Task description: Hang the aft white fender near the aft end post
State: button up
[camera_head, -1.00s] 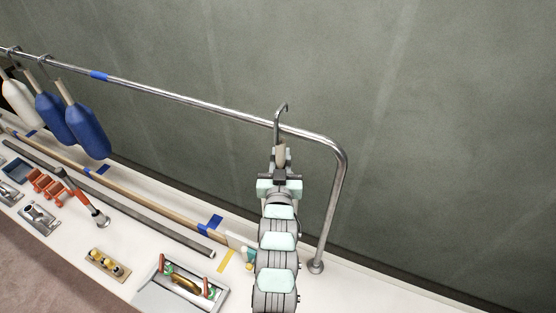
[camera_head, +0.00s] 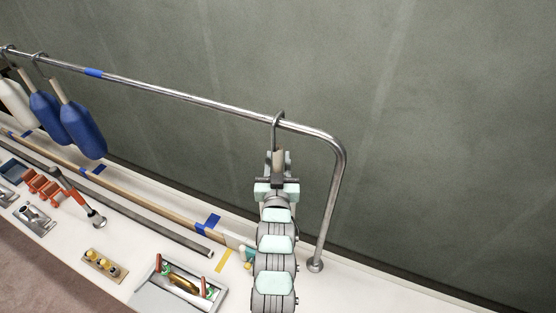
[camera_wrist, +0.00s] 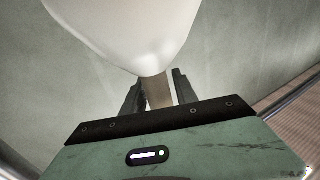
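The white fender (camera_wrist: 125,30) fills the upper part of the wrist view. Its tan neck (camera_wrist: 158,92) lies between the two dark fingers of my gripper (camera_wrist: 160,92), which look closed on it. In the head view the tan neck (camera_head: 279,160) shows above my gripper (camera_head: 277,168), with a metal hook (camera_head: 280,114) above it. The hook curves over the top of the rail (camera_head: 220,104), near the bend into the aft end post (camera_head: 328,215). I cannot tell whether the hook bears on the rail. My arm hides the fender's body in the head view.
Two blue fenders (camera_head: 83,130) and another white fender (camera_head: 15,103) hang at the rail's far left. Below are a tray with tools (camera_head: 150,297), a brass fitting (camera_head: 103,263), an orange-handled tool (camera_head: 78,198) and a grey tube (camera_head: 165,228). The deck right of the post is clear.

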jog(key=shift+o, duration=1.2)
jog(key=shift+f, duration=0.1)
jog(key=s+b, duration=0.2)
jog(key=s, duration=0.9)
jog(key=shift+a, duration=0.15)
jog(key=shift+w, duration=0.1)
